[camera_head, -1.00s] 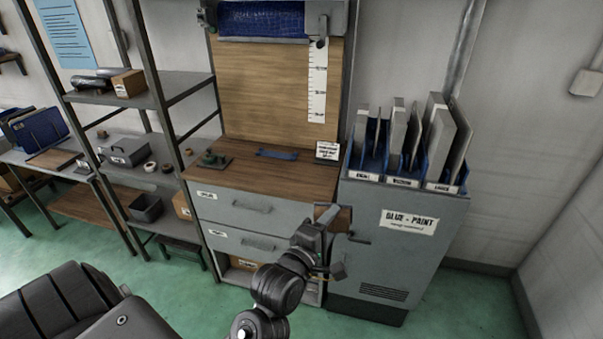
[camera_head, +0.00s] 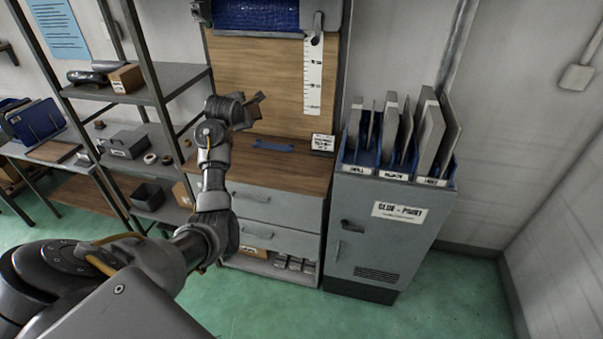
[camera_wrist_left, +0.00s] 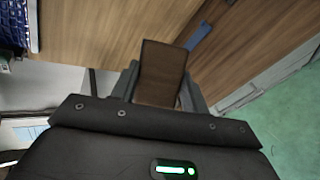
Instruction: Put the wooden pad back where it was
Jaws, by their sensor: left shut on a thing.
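The wooden pad (camera_head: 257,105) is a small dark brown block. My left gripper (camera_head: 246,109) is shut on it and holds it above the wooden worktop (camera_head: 295,173), in front of the upright wooden back panel (camera_head: 270,75). In the left wrist view the pad (camera_wrist_left: 160,72) stands out between the two fingers, with the wood surface beyond it. No contact between the pad and a surface can be made out. The left part of the worktop is hidden behind my arm. My right gripper is not in view.
A blue bar (camera_head: 273,146) and a small sign (camera_head: 322,143) are on the worktop. A grey cabinet (camera_head: 392,240) with blue racks of upright panels stands to the right. Grey shelving (camera_head: 130,105) with boxes stands left. The worktop's middle front is clear.

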